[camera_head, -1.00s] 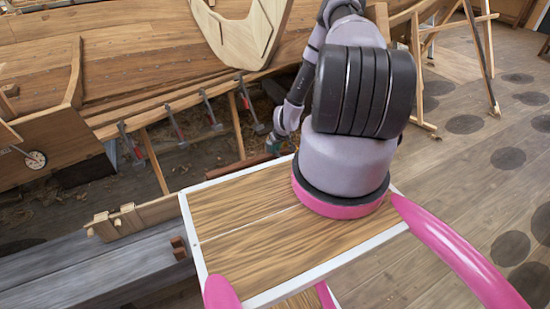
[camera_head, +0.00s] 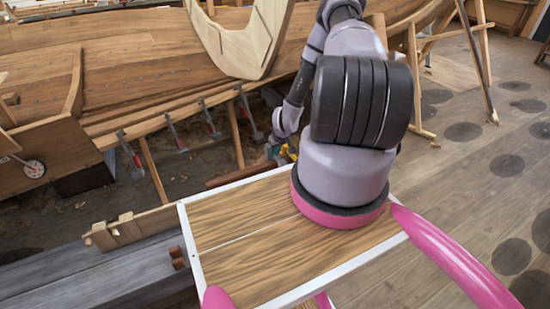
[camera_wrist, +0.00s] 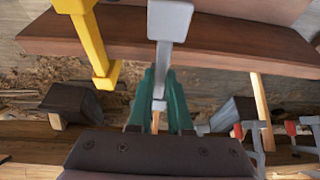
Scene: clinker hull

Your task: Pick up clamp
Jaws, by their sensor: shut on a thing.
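In the wrist view, the green fingers of my gripper (camera_wrist: 160,103) are closed around the shaft of a clamp (camera_wrist: 169,22), a pale grey bar with a wide, blocky end pointing up the picture. Its lower part is hidden between the fingers. In the head view, my gripper (camera_head: 281,150) is small and partly hidden, beyond the wooden-topped surface and low by the hull; the held clamp cannot be made out there. Several grey clamps with red handles (camera_head: 212,122) hang along the hull's lower plank edge, left of my gripper.
A yellow tool (camera_wrist: 92,45) stands close left of the held clamp. A reddish-brown plank (camera_wrist: 215,45) lies behind it. The planked hull (camera_head: 140,65) fills the upper left. A wooden trestle (camera_head: 415,85) stands to the right, with open floor (camera_head: 465,180) beyond.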

